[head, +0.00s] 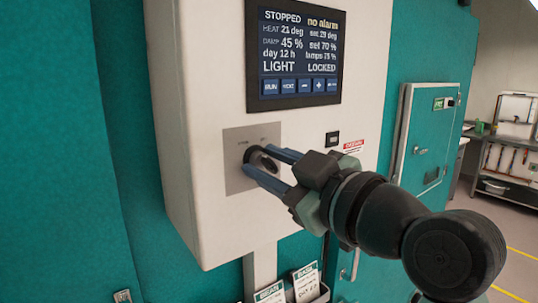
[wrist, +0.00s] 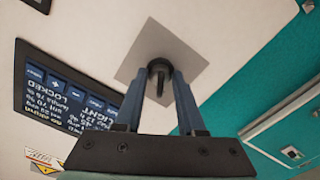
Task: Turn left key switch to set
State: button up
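The key switch (head: 252,154) has a dark round collar and a dark key, on a grey square plate (head: 236,182) below the display. My gripper (head: 259,162) reaches in from the right with its two blue fingers on either side of the key. The fingers stand apart, open, with the key between them. In the wrist view the key (wrist: 158,72) shows between the fingertips, with a gap on at least the right side. The small labels above the switch are too small to read. The display (head: 297,55) reads STOPPED, no alarm, LIGHT, LOCKED.
The white control box (head: 205,120) stands out from the teal chamber wall (head: 60,170). A small black button panel (head: 332,139) and a red-and-white label (head: 354,145) sit right of the switch. Cards (head: 305,282) stand in a holder below. A teal door (head: 428,140) is at right.

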jog(key=shift+c, duration=0.3)
grip_shut()
jog(key=shift+m, duration=0.3)
jog(key=m+p, duration=0.1)
jog(key=m, duration=0.4)
jog(key=shift+r, duration=0.1)
jog(key=m+p, duration=0.2)
jog(key=m, duration=0.4)
jog(key=shift+p, duration=0.35)
jog(key=shift+m, duration=0.3)
